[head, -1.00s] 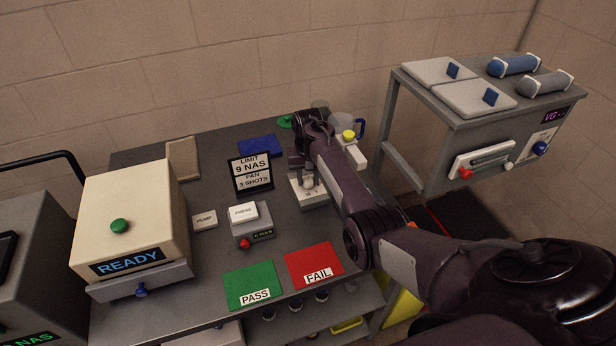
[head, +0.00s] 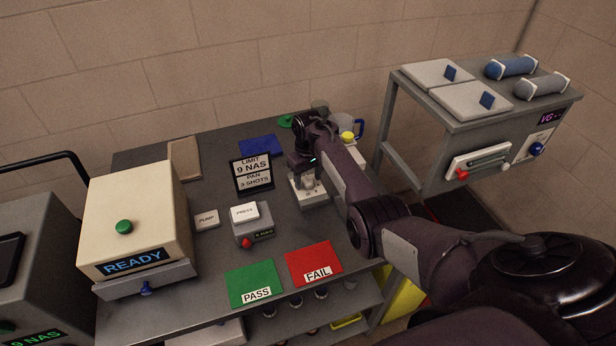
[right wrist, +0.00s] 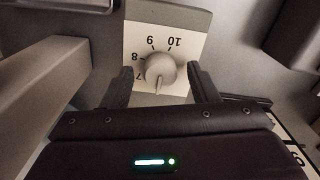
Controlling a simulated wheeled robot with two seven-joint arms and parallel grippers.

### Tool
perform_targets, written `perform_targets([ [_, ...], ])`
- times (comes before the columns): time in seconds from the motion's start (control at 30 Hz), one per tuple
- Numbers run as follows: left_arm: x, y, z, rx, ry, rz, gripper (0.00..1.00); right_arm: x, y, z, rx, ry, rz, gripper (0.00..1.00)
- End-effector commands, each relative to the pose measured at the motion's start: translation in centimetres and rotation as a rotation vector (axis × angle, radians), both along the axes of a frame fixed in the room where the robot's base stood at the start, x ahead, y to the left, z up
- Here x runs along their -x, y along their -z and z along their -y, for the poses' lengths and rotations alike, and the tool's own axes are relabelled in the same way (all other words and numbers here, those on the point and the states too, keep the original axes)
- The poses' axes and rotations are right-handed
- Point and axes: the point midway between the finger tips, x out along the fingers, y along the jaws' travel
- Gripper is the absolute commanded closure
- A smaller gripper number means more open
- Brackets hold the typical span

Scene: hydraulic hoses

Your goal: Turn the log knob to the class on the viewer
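The log knob (right wrist: 161,72) is round and pale, on a white dial plate (right wrist: 190,40) marked 7, 8, 9 and 10. A thin mark on the knob points down in the right wrist view. My right gripper (right wrist: 162,86) is open, one finger on each side of the knob, with gaps visible. In the head view the right gripper (head: 304,168) is over the small grey knob box (head: 311,198), and the arm partly hides it. A grey machine at the lower left, apparently the viewer (head: 36,338), reads "9 NAS" in green. My left gripper is not in view.
A black sign (head: 252,174) reads "LIMIT 9 NAS, PAN 3 SHOTS". Nearby are a PRESS unit (head: 254,238), a PUMP button (head: 206,219), a cream READY box (head: 135,215), a green PASS mat (head: 254,280) and a red FAIL mat (head: 313,257). A jug stands behind my arm.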

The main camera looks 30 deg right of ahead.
Motion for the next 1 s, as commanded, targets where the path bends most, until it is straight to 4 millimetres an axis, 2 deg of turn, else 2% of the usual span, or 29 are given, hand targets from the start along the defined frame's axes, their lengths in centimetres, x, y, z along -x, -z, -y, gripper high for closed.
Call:
perform_targets([
  [0.27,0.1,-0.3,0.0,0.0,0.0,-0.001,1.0,0.0,-0.3,0.0,0.0,0.001,0.0,0.46],
  [0.53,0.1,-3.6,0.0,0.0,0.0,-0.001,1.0,0.0,-3.6,0.0,0.0,0.002,0.001,0.46],
  [0.8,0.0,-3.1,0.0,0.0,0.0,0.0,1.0,-0.1,-7.0,0.0,0.0,0.001,0.002,0.46],
  [1.0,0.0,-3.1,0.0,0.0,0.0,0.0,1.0,0.0,-7.8,0.0,-0.001,0.001,0.0,0.46],
])
